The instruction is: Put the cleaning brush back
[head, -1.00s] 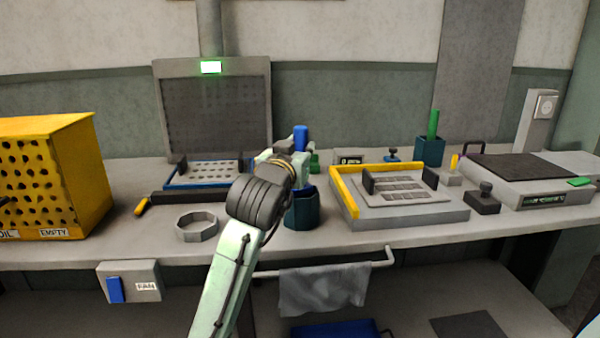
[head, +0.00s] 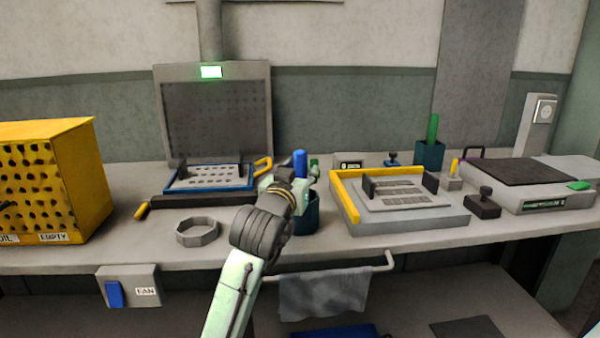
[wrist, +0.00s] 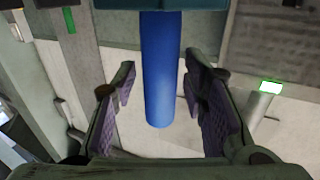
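A blue handle (head: 300,163), which I take to be the cleaning brush's, stands upright at the dark teal cup (head: 312,215) near the bench's front edge. In the wrist view the blue handle (wrist: 160,75) runs from the teal cup (wrist: 120,4) at the top edge of the picture down between my fingers. My gripper (wrist: 160,95) is open around it, with a narrow gap showing on each side. In the head view my gripper (head: 298,182) is at the handle, just above the cup, and hides part of the cup. The brush's lower end is hidden.
A yellow-edged grey fixture (head: 410,215) stands right of the cup. A blue-framed tray (head: 208,186) and grey ring (head: 197,231) lie to the left. Another teal cup (head: 428,153) holding a green handle (head: 433,127) stands behind. A cloth (head: 322,290) hangs in front.

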